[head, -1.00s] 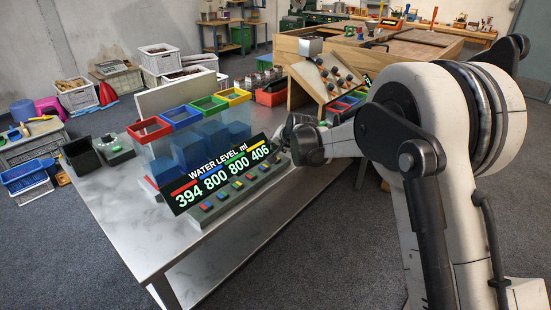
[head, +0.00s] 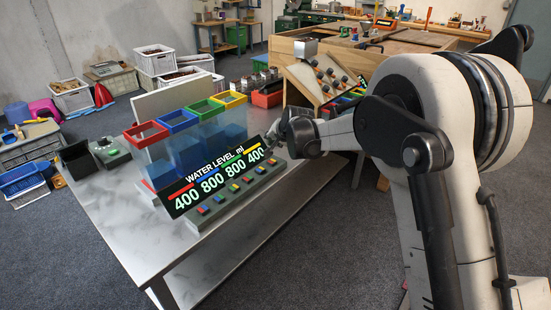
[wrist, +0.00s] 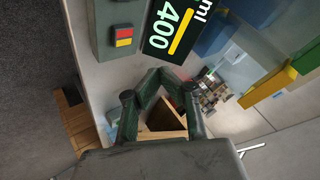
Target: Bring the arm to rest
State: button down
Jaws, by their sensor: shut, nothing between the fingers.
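My gripper (head: 272,138) is at the right end of the water level display (head: 215,180), close to the row of buttons. In the wrist view my gripper (wrist: 160,74) has its dark fingers brought together at the tips, with nothing between them. The display reads 400, 800, 800 and 400 ml. The grey button panel (head: 208,217) lies in front of it on the table. In the wrist view a red and yellow button (wrist: 123,37) on the panel is up and left of the fingertips, apart from them. My arm reaches in from the right.
Clear tanks with red (head: 146,134), blue (head: 177,121), green (head: 205,108) and yellow (head: 230,98) rims stand behind the display. A wooden sloped rack (head: 309,80) stands beyond my gripper. The table's front left (head: 135,225) is bare.

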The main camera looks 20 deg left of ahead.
jog(key=shift+d, duration=0.1)
jog(key=s+d+r+h, duration=0.1)
jog(key=s+d+r, duration=0.45)
jog(key=d, duration=0.45)
jog(key=s+d+r+h, duration=0.1)
jog(key=s+d+r, duration=0.45)
jog(key=d, duration=0.35)
jog(key=s+d+r+h, duration=0.1)
jog(key=s+d+r, duration=0.4)
jog(key=d, duration=0.5)
jog(key=s+d+f+h, duration=0.1)
jog(key=s+d+f, duration=0.1)
jog(key=s+d, duration=0.8)
jog(key=s+d+f+h, duration=0.2)
jog(key=s+d, duration=0.8)
jog(key=s, duration=0.8)
jog(key=shift+d+f, duration=0.15)
jog(key=shift+f, duration=0.55)
